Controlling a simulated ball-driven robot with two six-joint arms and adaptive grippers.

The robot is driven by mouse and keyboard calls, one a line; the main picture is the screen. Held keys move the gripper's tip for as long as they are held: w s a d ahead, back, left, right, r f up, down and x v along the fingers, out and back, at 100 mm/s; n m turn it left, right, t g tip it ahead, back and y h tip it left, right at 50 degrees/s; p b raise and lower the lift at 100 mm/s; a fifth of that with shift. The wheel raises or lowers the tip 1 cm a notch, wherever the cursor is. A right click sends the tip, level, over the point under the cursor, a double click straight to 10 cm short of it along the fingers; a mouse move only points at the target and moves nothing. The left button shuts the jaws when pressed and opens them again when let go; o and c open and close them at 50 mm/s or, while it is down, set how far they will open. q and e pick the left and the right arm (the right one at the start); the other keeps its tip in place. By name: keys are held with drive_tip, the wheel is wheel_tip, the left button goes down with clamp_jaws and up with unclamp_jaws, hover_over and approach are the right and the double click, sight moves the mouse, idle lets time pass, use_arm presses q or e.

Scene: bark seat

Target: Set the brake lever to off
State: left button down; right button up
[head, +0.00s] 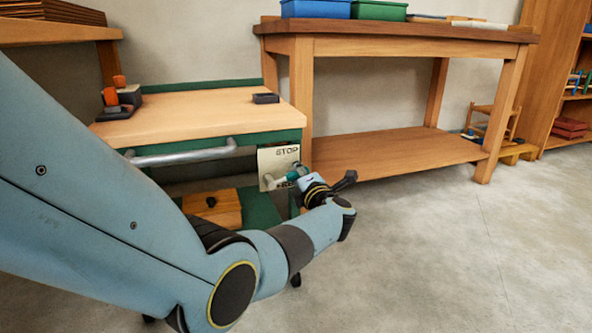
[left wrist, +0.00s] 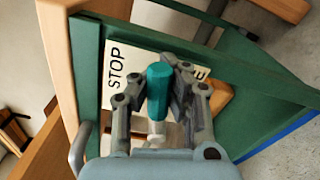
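The brake lever has a teal grip (left wrist: 159,90), which shows in the left wrist view in front of a cream plate (left wrist: 118,60) marked STOP. In the head view the plate (head: 272,160) is on the end of a green-framed cart (head: 190,112), with STOP at the top and a partly hidden word below. The lever (head: 297,171) sticks out from the plate between the two words. My left gripper (left wrist: 160,82) has its fingers on both sides of the teal grip and looks closed on it. The finger contact is partly hidden. My right gripper is out of view.
A silver push handle (head: 180,155) runs along the cart's near edge, close to my left arm. A wooden block (head: 213,207) sits on the cart's lower shelf. A wooden workbench (head: 400,45) stands behind to the right. The floor at right (head: 470,250) is clear.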

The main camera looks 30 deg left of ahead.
use_arm(q)
drive_tip(key=shift+w+d+f+m, duration=0.15)
drive_tip(key=shift+f+m, duration=0.1)
drive_tip(key=shift+m, duration=0.25)
drive_tip(key=c, duration=1.2)
unclamp_jaws()
drive_tip(key=v, duration=0.7)
drive_tip(key=shift+d+f, duration=0.1)
